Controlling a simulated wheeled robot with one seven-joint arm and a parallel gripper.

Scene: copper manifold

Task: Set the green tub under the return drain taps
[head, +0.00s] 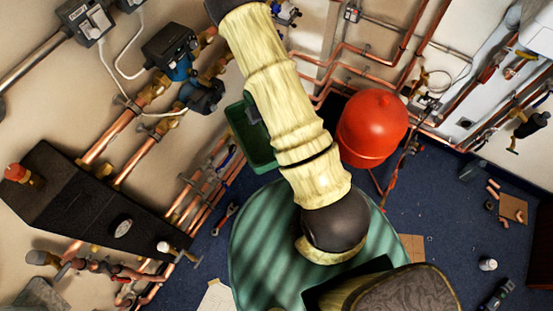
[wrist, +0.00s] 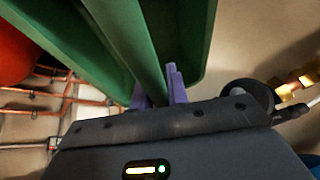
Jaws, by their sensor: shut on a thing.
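The green tub (head: 243,132) shows left of my arm in the head view, partly hidden by the arm. In the wrist view the tub (wrist: 95,50) fills the upper part, close to the camera. My gripper (wrist: 158,88) has its purple fingers shut on a green wall or rim of the tub. The head view hides the fingers behind my arm. Small copper pipes with valves (head: 205,187) run low along the left wall, just left of and below the tub in the picture. I cannot tell which fittings are the return drain taps.
A red round vessel (head: 372,128) stands right of my arm. A black box (head: 82,200) and blue pumps (head: 203,95) are on the left wall. A tool (head: 225,218) lies on the blue floor. Cardboard and pipe scraps lie at the right.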

